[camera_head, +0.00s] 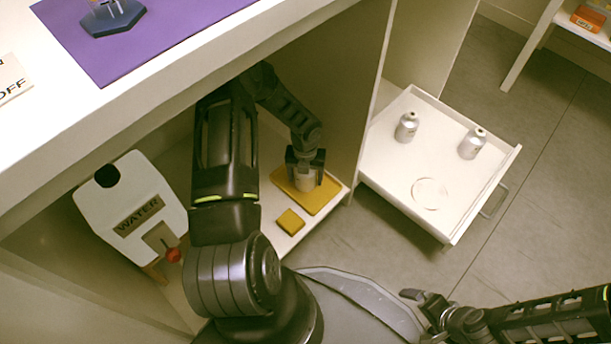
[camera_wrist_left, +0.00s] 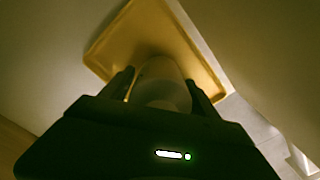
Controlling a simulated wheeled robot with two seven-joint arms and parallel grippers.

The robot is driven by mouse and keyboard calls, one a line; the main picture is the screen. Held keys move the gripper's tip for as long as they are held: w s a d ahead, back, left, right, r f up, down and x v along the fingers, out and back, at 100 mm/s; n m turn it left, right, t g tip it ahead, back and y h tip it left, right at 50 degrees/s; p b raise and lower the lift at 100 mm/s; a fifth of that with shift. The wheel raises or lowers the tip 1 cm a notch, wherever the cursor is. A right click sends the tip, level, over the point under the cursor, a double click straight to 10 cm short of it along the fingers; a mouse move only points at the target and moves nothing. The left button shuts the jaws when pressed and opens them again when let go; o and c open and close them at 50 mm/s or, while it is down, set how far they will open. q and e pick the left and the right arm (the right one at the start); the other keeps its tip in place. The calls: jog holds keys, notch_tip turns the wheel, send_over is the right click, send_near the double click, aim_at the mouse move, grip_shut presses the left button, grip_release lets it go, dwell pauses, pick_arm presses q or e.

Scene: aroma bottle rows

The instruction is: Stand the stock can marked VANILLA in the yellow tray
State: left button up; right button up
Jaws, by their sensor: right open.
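A pale can (camera_head: 305,182) is upright at the yellow tray (camera_head: 331,193) on the low shelf of the cabinet. My left gripper (camera_head: 304,165) reaches down from above and is shut on this can. In the left wrist view the can (camera_wrist_left: 162,82) sits between the two fingers (camera_wrist_left: 164,92), with the yellow tray (camera_wrist_left: 120,43) behind it. I cannot read its label or tell whether its base touches the tray. My right gripper (camera_head: 424,306) is open and empty at the lower right, over the floor.
An open white drawer (camera_head: 385,172) holds two silver cans (camera_head: 406,127) (camera_head: 472,143) and an empty ring mark (camera_head: 430,194). A yellow block (camera_head: 290,222) lies beside the tray. A WATER container (camera_head: 130,203) with a red tap stands left. The purple mat (camera_head: 150,35) lies on the counter above.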

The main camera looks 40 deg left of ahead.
pick_arm(q)
jog(key=shift+o, duration=0.9)
notch_tip(320, 180, up, 8)
jog(key=p, duration=0.3)
jog(key=shift+p, duration=0.35)
jog(key=shift+f, duration=0.1)
jog(key=shift+w+a, duration=0.1)
